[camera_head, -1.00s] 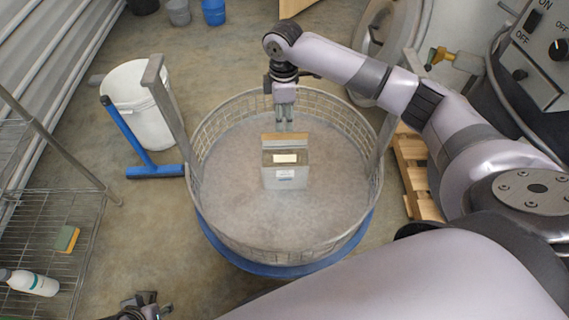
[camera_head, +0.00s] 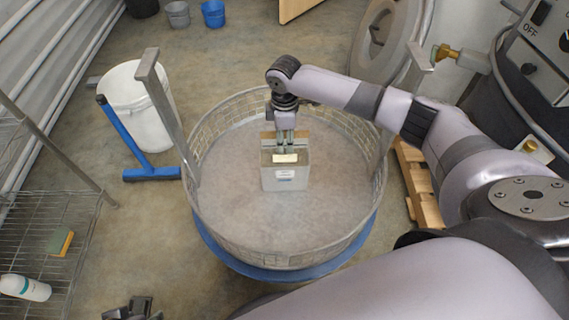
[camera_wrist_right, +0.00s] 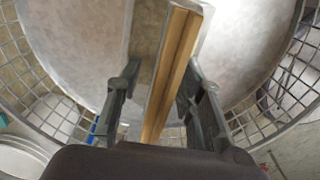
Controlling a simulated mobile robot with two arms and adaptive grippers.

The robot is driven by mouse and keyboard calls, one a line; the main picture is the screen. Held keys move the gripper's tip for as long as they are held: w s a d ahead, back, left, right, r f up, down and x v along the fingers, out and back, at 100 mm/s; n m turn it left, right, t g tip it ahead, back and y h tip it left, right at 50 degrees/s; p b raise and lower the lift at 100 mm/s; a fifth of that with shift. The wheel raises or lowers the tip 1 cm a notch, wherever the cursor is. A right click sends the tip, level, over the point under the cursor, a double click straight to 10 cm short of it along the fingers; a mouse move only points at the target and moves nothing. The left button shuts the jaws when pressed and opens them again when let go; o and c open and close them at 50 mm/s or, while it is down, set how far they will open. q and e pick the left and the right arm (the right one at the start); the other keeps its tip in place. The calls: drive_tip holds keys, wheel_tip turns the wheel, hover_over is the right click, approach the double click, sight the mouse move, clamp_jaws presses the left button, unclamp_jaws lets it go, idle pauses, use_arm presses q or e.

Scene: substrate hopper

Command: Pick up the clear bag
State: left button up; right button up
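The clear bag (camera_head: 285,179) stands upright as a boxy grey, see-through pack inside the round wire-sided hopper (camera_head: 350,232). It has a brown strip along its top and a pale label. My right gripper (camera_head: 285,147) points down at the bag's top. In the right wrist view, the fingers of my right gripper (camera_wrist_right: 158,88) are apart, one on each side of the bag's brown strip (camera_wrist_right: 171,72), with gaps showing. My left gripper (camera_head: 133,309) is only partly in view at the bottom edge, and its finger opening is unclear.
The hopper's wire wall and two upright metal posts (camera_head: 166,115) surround the bag. A white bucket (camera_head: 150,112) and blue squeegee (camera_head: 150,173) stand left. A wire shelf (camera_head: 45,215) is at far left, a wooden pallet (camera_head: 418,185) at right. The hopper floor around the bag is clear.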

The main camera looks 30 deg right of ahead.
drive_tip(key=shift+r, duration=0.1)
drive_tip(key=shift+c, duration=0.6)
clamp_jaws()
drive_tip(key=shift+w+r, duration=0.1)
